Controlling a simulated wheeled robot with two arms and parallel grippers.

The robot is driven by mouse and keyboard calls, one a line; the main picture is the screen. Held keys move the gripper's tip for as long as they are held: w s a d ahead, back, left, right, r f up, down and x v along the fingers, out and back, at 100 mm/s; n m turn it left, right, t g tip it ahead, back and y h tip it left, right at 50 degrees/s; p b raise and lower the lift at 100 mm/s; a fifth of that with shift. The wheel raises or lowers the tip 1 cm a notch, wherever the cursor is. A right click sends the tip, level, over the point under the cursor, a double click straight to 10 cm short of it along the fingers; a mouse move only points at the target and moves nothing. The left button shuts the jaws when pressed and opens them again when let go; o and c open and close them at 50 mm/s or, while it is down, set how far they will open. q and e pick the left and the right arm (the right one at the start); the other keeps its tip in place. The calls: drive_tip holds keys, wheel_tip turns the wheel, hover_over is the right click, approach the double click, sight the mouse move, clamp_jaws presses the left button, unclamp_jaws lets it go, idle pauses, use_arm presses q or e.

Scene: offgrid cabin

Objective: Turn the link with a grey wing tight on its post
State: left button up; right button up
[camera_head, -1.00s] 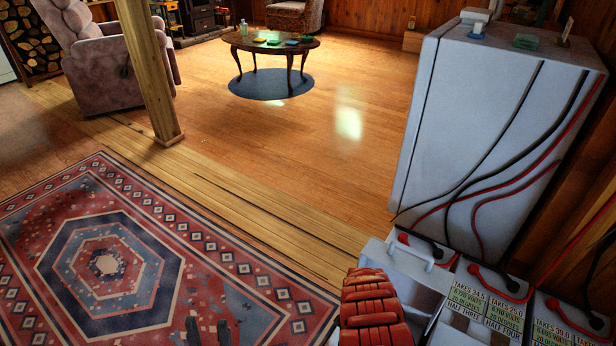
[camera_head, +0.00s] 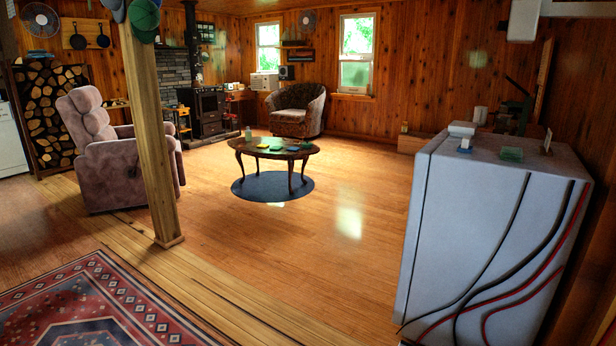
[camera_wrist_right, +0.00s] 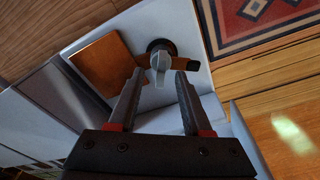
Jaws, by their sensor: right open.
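In the right wrist view, a small light grey wing (camera_wrist_right: 160,63) stands on a dark round base (camera_wrist_right: 161,46), on a pale panel. My right gripper (camera_wrist_right: 160,77) is open, with its two dark fingers on either side of the wing. The fingertips look close to it; I cannot tell whether they touch it. The post under the wing is hidden, and I cannot tell how tight it sits. A dark piece beside the right fingertip is too small to make out. My left gripper is in neither view.
A brown plate (camera_wrist_right: 106,65) lies left of the wing in the wrist view. In the head view a tall pale cabinet (camera_head: 480,230) with black and red cables stands at the right. A wooden post (camera_head: 152,140) stands left; the floor between is clear around a low table (camera_head: 273,152).

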drive_tip(key=shift+r+p, duration=2.05)
drive_tip(key=shift+r, duration=0.55)
drive_tip(key=shift+f, duration=0.1)
